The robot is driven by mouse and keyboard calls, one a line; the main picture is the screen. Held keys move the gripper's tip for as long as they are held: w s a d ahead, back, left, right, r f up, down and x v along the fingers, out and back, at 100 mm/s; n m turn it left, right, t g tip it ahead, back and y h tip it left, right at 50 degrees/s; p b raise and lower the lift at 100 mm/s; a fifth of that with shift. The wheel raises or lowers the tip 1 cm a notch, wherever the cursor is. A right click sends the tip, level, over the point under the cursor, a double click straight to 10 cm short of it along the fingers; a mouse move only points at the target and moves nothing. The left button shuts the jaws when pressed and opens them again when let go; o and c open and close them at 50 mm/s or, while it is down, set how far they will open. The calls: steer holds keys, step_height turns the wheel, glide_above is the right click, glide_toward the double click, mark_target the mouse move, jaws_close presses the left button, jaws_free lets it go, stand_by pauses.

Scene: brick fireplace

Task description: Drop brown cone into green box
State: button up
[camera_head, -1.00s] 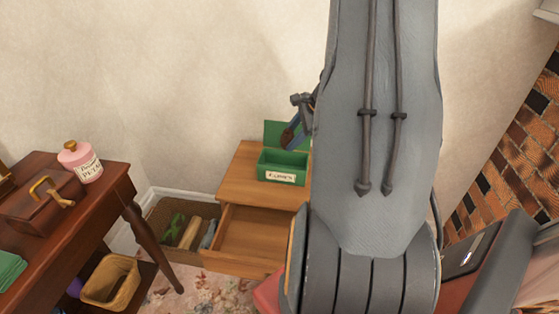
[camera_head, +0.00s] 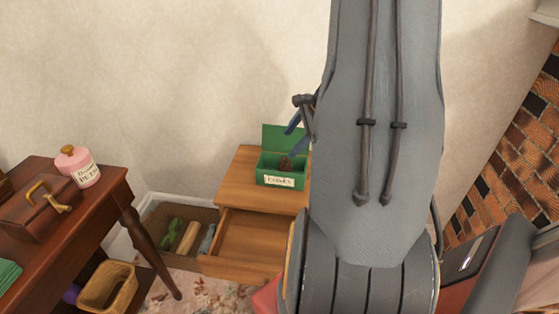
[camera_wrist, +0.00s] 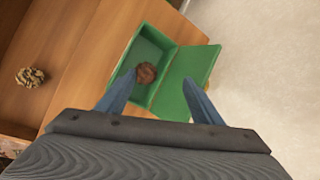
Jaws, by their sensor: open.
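The brown cone (camera_wrist: 146,73) lies inside the open green box (camera_wrist: 168,42), clear of both fingers in the wrist view. In the head view the cone (camera_head: 285,163) shows low in the box (camera_head: 262,172), whose lid stands up at the back. The box has a white label on its front and sits on a small wooden cabinet. My gripper (camera_wrist: 157,84) is open and empty, its blue fingers spread above the box. It also shows in the head view (camera_head: 291,143), partly hidden by my arm.
The wooden cabinet (camera_head: 245,165) has an open drawer (camera_head: 250,238). A second, paler cone (camera_wrist: 30,77) lies on wood at the left of the wrist view. A crate (camera_head: 160,214) stands beside the cabinet. A dark table (camera_head: 90,225) with a pink jar (camera_head: 84,172) is at left.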

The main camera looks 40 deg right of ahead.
steer(key=v, duration=0.5)
steer(key=shift+s+r, duration=0.25)
steer(key=shift+r, duration=0.1)
steer(key=a+r+n+g, duration=0.15)
steer(key=a+n, duration=0.35)
steer(key=a, duration=0.6)
steer(key=s+a+n+g, duration=0.1)
steer(key=s+a+n, duration=0.2)
steer(key=a+n, duration=0.3)
steer(key=s+a+r+n+g+h+p, duration=0.1)
steer(key=s+a+n, duration=0.3)
steer(key=a, duration=0.5)
steer(key=s+a+r+n+g+p, duration=0.1)
steer(key=s+a+n, duration=0.3)
steer(key=a+n, duration=0.4)
steer(key=shift+g+h, duration=0.4)
steer(key=shift+g, duration=0.25)
steer(key=shift+w+a+r, duration=0.1)
steer(key=shift+r, duration=0.05)
